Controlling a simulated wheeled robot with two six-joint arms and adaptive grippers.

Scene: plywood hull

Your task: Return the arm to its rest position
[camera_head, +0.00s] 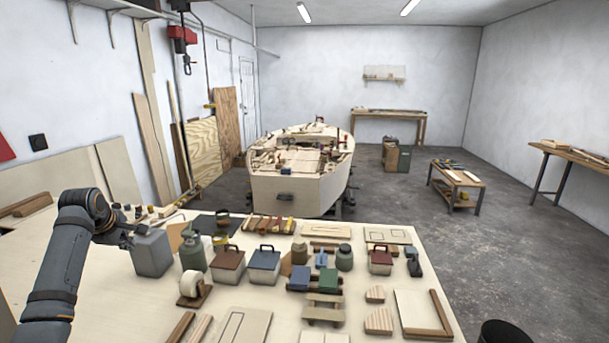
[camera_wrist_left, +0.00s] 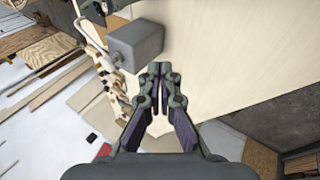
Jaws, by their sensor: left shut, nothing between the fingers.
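My left arm (camera_head: 62,262) comes in from the left edge in the head view and bends over the left part of the plywood table (camera_head: 110,310). Its gripper (camera_head: 128,232) is beside the top of a grey canister (camera_head: 153,253), partly hidden by it or close to it; I cannot tell whether they touch. In the left wrist view the gripper's fingers (camera_wrist_left: 160,75) are together with nothing between them. The grey canister (camera_wrist_left: 138,42) shows there ahead and to the left of the fingertips. My right gripper is not in view.
The table is crowded with a green bottle (camera_head: 192,256), lidded boxes such as a blue one (camera_head: 263,263), a tape roll (camera_head: 190,286) and wooden pieces. The table's left front is bare. A boat hull (camera_head: 290,189) stands behind, with open floor (camera_head: 430,240) to its right.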

